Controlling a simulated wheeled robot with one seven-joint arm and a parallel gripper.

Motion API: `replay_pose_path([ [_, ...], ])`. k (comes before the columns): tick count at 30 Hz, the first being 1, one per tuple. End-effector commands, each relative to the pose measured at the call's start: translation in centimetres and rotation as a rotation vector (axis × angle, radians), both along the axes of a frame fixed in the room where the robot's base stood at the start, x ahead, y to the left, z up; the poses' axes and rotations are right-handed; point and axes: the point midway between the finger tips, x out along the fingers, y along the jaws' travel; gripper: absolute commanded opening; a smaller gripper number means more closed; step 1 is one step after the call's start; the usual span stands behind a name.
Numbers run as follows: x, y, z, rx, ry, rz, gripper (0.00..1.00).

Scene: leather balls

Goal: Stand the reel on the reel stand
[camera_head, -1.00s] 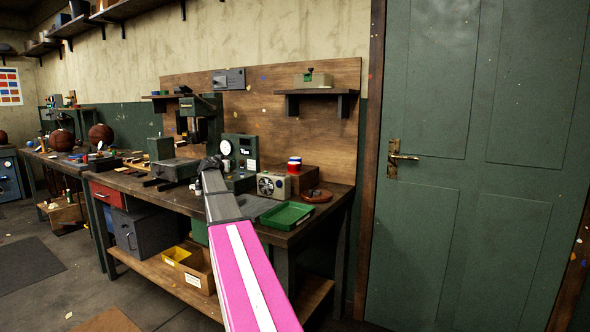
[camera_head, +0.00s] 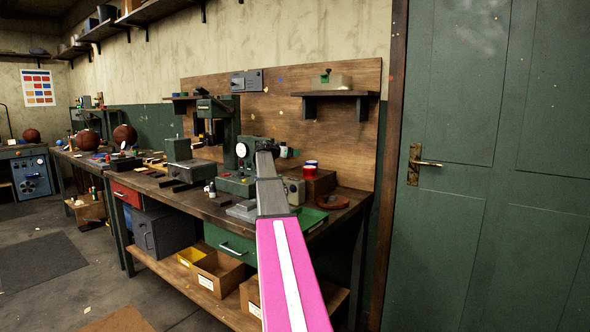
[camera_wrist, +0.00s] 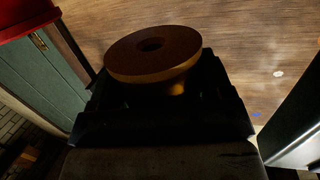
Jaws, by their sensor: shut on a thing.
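My gripper (camera_wrist: 165,110) is shut on the reel (camera_wrist: 152,52), which shows in the wrist view as a brown round flange with a dark centre hole and a golden part below. The dark jaws hide much of it. In the head view my gripper (camera_head: 268,150) is above the workbench, by the grey-green gauge box, and the reel cannot be made out. A low brown round piece (camera_head: 333,201) lies at the bench's right end, to the right of my gripper; I cannot tell whether it is the reel stand.
A red spool-like thing (camera_head: 310,169) stands on a wooden box (camera_head: 318,183) right of my gripper. A green tray (camera_head: 311,219) is at the bench front, partly behind my arm. A green press (camera_head: 217,130) stands to the left. A wooden back panel (camera_head: 270,110) rises behind the bench.

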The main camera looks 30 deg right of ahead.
Motion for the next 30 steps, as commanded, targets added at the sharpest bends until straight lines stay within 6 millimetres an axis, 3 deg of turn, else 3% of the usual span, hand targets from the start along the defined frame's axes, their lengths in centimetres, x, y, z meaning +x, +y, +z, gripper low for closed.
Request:
replay_pose_path([
  [3, -0.1, 0.1, -2.2, 0.001, 0.001, 0.001, 0.41],
  [15, 0.0, 0.1, -6.6, 0.000, 0.002, 0.003, 0.41],
  [26, 0.0, 0.1, -7.1, 0.000, 0.000, 0.003, 0.41],
  [27, 0.0, 0.1, -7.2, 0.000, -0.001, 0.003, 0.76],
  [29, 0.0, 0.1, -7.2, 0.000, -0.001, 0.003, 0.96],
  [30, 0.0, 0.1, -7.2, 0.000, -0.001, 0.003, 0.99],
])
